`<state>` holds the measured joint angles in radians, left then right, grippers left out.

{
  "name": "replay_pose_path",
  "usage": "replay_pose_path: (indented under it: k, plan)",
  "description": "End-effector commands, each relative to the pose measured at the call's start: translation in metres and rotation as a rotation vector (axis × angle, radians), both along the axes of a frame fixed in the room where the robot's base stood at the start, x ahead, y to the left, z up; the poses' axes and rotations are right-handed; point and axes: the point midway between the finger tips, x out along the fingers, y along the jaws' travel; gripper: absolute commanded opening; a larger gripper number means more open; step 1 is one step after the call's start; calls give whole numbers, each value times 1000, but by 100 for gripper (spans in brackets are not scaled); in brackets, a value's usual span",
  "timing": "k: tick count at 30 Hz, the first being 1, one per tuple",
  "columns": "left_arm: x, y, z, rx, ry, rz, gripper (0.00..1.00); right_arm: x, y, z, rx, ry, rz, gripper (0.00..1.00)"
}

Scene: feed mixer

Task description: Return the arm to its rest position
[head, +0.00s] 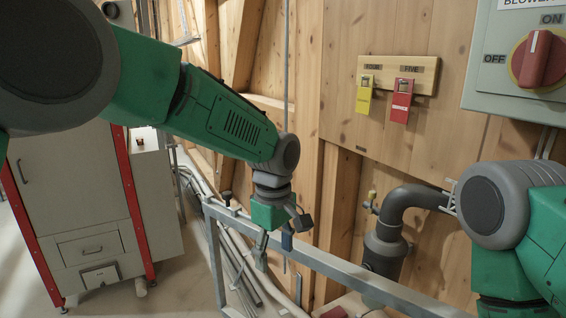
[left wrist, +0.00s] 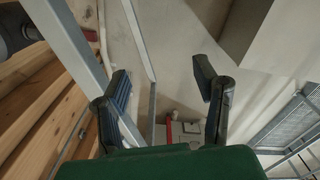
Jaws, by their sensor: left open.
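My left gripper (head: 279,243) hangs from my green left arm near the middle of the head view, pointing down by a grey metal rail. In the left wrist view its two dark fingers (left wrist: 163,82) stand wide apart with nothing between them. My right arm (head: 505,215) shows at the right edge of the head view, but its gripper is out of view.
The grey rail (head: 330,264) runs beside and beyond my left gripper. A grey pipe fitting (head: 385,250) stands to the right. A yellow tag (head: 364,98) and a red tag (head: 401,105) hang on the wooden wall. A switch box (head: 490,75) is at upper right. A cabinet (head: 75,190) stands left.

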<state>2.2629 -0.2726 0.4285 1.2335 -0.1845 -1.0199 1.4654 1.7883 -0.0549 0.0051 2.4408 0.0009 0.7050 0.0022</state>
Motion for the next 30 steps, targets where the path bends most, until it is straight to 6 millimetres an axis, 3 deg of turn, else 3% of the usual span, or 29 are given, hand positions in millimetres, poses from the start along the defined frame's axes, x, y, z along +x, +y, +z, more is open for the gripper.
replay_pose_path:
  k: [10, 17, 20, 23, 27, 30]
  plan:
    - [-14, 24, -82, -37, 6, -116, 55, 1, 0, -16, -1, -2, -1, 40]
    - [-43, 56, -166, -76, 2, -238, 55, 0, 0, -32, -1, -1, -1, 40]
    - [-68, 78, -219, -93, -1, -317, 55, 0, 0, -44, 0, -1, 0, 40]
    - [-107, 106, -279, -105, -10, -414, 55, 0, 0, -59, 0, -1, 0, 40]
    - [-175, 152, -349, -102, -33, -557, 55, 0, -1, -80, 0, -1, 0, 40]
    - [-229, 187, -385, -80, -47, -663, 55, 0, -1, -95, 0, -1, 0, 40]
